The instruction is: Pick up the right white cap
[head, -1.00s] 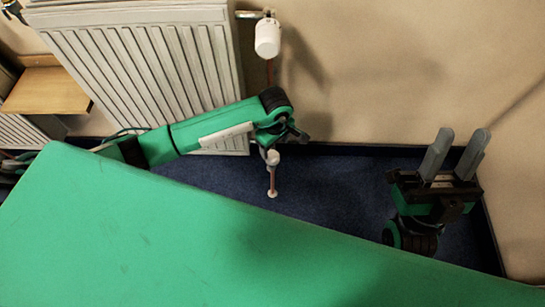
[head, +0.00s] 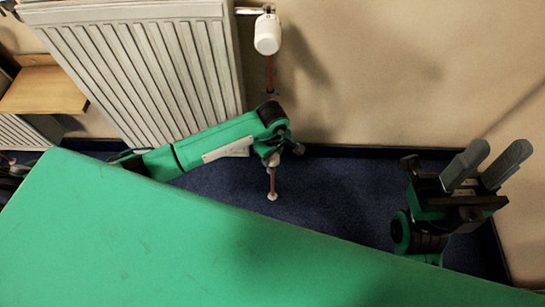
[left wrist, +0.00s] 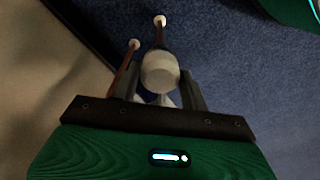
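A small white cap (head: 272,160) sits on a copper pipe low beside the radiator, partly hidden by my left gripper. In the left wrist view a white cap (left wrist: 160,72) lies between the finger ends of my left gripper (left wrist: 160,88). The fingers stand apart on either side of it; I cannot tell whether they touch it. In the head view my left gripper (head: 284,149) is just above the cap. A larger white valve head (head: 267,34) is higher up at the radiator's right edge. My right gripper (head: 487,165) is open and empty at the right, fingers pointing up.
A white radiator (head: 140,70) stands against the wall behind my left arm. Copper pipes (left wrist: 124,72) run to white collars at the blue floor (head: 340,195). A green surface (head: 200,240) fills the foreground. A wooden shelf (head: 44,90) is at the far left.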

